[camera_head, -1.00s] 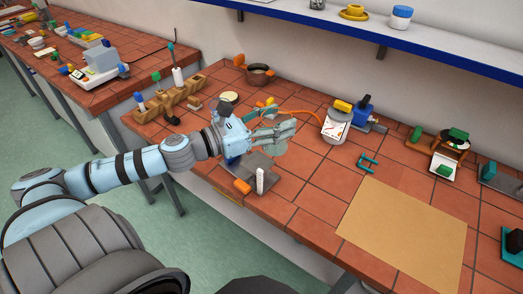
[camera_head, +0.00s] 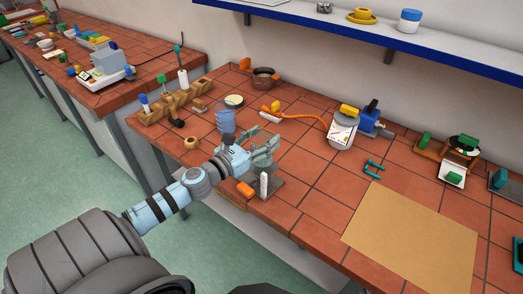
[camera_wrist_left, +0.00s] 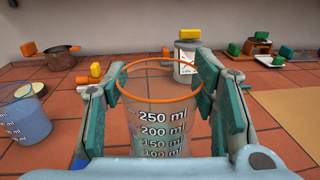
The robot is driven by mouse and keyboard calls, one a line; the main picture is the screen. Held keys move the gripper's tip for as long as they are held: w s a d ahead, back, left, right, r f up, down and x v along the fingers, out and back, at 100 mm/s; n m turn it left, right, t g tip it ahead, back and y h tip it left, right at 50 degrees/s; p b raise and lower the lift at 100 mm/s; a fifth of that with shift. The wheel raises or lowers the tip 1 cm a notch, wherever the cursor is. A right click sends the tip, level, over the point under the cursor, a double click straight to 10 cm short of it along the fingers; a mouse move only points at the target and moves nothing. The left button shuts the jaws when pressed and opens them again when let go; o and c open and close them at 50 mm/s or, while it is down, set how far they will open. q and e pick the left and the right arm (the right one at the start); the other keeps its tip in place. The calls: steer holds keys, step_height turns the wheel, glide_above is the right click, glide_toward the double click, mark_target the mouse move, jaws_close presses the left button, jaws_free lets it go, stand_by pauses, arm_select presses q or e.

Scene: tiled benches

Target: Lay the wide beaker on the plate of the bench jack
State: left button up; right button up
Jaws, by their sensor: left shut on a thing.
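My left gripper (camera_head: 262,148) is shut on a clear beaker with an orange rim, which I take as the wide beaker (camera_wrist_left: 160,118). In the left wrist view it stands upright between the fingers, its volume marks facing me. In the head view the beaker (camera_head: 264,159) is over the grey plate of the bench jack (camera_head: 277,188); I cannot tell whether it touches the plate. The jack has an orange part (camera_head: 245,189) at its left, and a small white upright object (camera_head: 264,186) stands at its front. My right gripper is not in view.
A beaker with blue contents (camera_head: 225,121) stands left of the gripper; it also shows in the left wrist view (camera_wrist_left: 25,118). A wooden rack (camera_head: 172,103) and brown pot (camera_head: 263,79) are farther back. A tan mat (camera_head: 410,232) lies bare at the right.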

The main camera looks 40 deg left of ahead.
arm_select(q)
step_height(320, 180, down, 3)
steer(key=shift+f+b, duration=0.1)
steer(key=shift+b, duration=0.65)
steer(key=shift+r, duration=0.3)
steer(key=shift+f, duration=0.1)
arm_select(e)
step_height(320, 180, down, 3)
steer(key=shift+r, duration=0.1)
arm_select(q)
steer(key=o, duration=0.9)
steer(key=shift+f, duration=0.15)
steer(key=o, duration=0.4)
